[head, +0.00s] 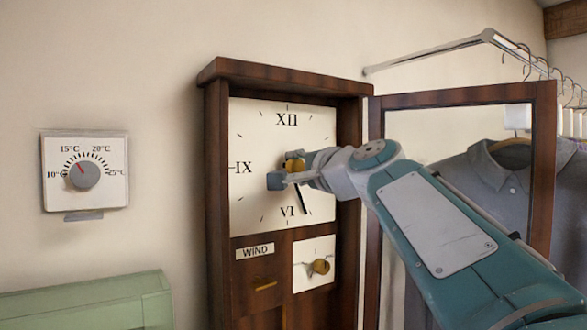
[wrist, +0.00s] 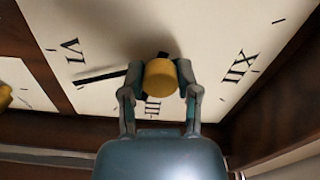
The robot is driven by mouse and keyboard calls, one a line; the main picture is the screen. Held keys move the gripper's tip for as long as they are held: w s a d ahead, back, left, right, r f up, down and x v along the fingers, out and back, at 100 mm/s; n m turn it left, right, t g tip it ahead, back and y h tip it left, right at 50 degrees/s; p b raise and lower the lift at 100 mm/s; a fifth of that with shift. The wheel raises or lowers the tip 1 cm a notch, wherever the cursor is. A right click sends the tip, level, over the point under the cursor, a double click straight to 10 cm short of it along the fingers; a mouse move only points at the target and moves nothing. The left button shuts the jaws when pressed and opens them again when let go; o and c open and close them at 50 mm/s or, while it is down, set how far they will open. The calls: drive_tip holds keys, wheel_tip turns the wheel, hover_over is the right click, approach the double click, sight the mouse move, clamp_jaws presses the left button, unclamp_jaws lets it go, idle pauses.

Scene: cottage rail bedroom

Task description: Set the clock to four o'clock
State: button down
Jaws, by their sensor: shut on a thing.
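The clock (head: 213,200) is a tall dark wooden case with a white face (head: 250,130) marked XII, IX and VI. A yellow knob (head: 294,165) stands out at the middle of the face. A black hand (head: 303,200) points down and slightly right, just to the right of VI. My gripper (head: 290,180) is shut on the knob, a finger on each side. In the wrist view the knob (wrist: 160,77) sits between both fingertips, and the black hand (wrist: 100,75) reaches left, near VI. My gripper hides the III side in the head view.
The glazed clock door (head: 545,170) is swung open on the right, behind my arm. Below the face are a WIND label (head: 255,252) and a small dial with a brass knob (head: 319,267). A thermostat (head: 85,172) is on the left wall. A shirt (head: 480,180) hangs at right.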

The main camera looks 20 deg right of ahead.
drive_tip(key=m, duration=0.7)
drive_tip(key=shift+w+f, duration=0.1)
drive_tip(key=shift+f, duration=0.05)
drive_tip(key=m, duration=0.4)
drive_tip(key=shift+f, duration=0.1)
drive_tip(key=m, duration=0.3)
drive_tip(key=shift+f+m, duration=0.1)
drive_tip(key=shift+m, duration=0.2)
drive_tip(key=m, duration=0.3)
drive_tip(key=shift+m, duration=0.3)
drive_tip(key=m, duration=0.3)
drive_tip(key=shift+m, duration=0.3)
drive_tip(key=m, duration=0.3)
drive_tip(key=shift+m, duration=2.1)
